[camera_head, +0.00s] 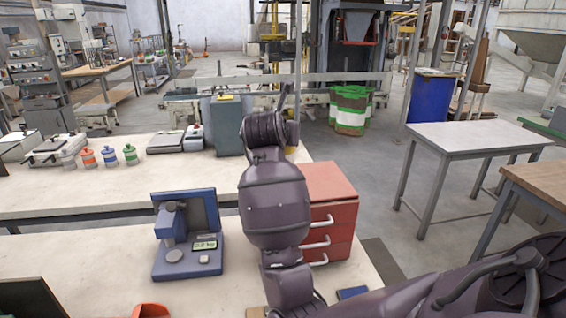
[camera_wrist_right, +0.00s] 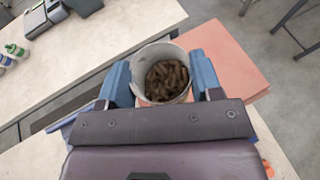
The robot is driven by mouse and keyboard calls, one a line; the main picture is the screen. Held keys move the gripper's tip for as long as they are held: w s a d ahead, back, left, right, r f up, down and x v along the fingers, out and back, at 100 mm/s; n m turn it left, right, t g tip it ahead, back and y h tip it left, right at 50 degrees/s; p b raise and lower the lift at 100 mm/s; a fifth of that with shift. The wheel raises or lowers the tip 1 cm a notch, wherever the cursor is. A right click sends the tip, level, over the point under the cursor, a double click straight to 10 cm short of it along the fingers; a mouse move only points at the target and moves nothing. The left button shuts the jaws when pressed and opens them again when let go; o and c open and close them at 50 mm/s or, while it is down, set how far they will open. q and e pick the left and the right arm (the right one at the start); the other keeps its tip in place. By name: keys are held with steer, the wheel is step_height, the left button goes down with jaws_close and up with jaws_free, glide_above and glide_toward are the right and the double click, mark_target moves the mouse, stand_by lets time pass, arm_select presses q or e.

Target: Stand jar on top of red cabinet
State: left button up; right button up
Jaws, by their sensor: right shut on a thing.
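The red cabinet (camera_head: 333,185) with silver handles stands on the near bench, partly hidden behind my right arm. Its flat top shows in the right wrist view (camera_wrist_right: 232,62). The jar (camera_wrist_right: 143,54) has a pale round rim and holds brown pellets. My right gripper (camera_wrist_right: 160,80) is shut on it, one blue finger on each side. From above, the jar overlaps the left part of the cabinet top; I cannot tell whether it touches it. The jar and right fingertips are hidden in the head view. My left gripper is not in view.
A blue scale (camera_head: 187,240) stands on the near bench (camera_head: 100,265), left of the cabinet. A small blue item (camera_head: 352,293) lies in front of the cabinet. An orange object (camera_head: 150,311) shows at the bottom edge. Small coloured bottles (camera_head: 109,156) stand on the bench behind.

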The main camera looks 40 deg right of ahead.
steer(key=shift+f, duration=4)
steer(key=shift+f, duration=0.1)
steer(key=o, duration=1.1)
steer(key=shift+o, duration=0.2)
